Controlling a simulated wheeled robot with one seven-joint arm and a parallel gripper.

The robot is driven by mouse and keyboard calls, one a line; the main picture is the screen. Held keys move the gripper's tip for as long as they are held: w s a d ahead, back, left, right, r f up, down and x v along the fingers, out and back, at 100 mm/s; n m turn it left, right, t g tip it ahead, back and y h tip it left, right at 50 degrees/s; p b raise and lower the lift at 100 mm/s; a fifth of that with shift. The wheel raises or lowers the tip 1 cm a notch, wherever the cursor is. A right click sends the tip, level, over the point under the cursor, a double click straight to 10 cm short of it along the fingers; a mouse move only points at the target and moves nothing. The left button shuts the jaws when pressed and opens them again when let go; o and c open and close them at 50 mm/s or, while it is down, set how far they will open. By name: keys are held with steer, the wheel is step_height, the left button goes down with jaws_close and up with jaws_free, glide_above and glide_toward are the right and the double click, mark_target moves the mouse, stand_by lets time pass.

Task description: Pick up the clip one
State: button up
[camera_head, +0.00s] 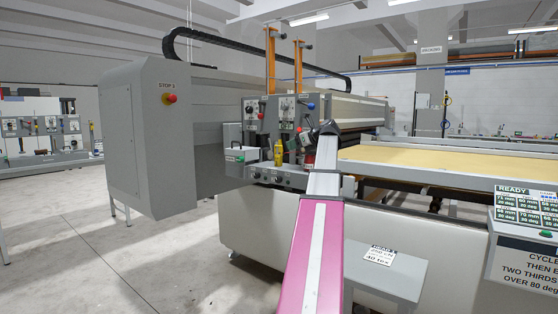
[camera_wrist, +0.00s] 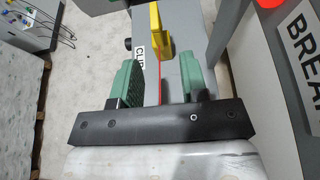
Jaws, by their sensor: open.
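A yellow clip (camera_wrist: 156,30) stands on a grey surface beside a white label that reads "CLIP", partly cut off. In the head view, a small yellow piece (camera_head: 278,153) that looks like the clip is at the front of the grey machine head. My gripper (camera_wrist: 162,75) is open, with one green finger on each side and nothing held between them. The clip is just beyond the fingertips, between their lines and nearer the left finger. No contact shows. In the head view, my arm reaches to the machine head, and its gripper is hard to make out.
A grey panel lettered "BREA" with a red button (camera_wrist: 270,3) is close on the right in the wrist view. Control boxes (camera_head: 285,112) rise behind the clip. The yellowish quilting bed (camera_head: 430,165) is to the right. Open floor (camera_head: 150,260) is on the left.

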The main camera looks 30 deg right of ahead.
mark_target(281, 147)
steer(key=x, duration=0.7)
steer(key=shift+w+a+r, duration=0.1)
steer(key=shift+w+a, duration=0.05)
steer(key=shift+a, duration=0.15)
steer(key=shift+c, duration=0.3)
jaws_close()
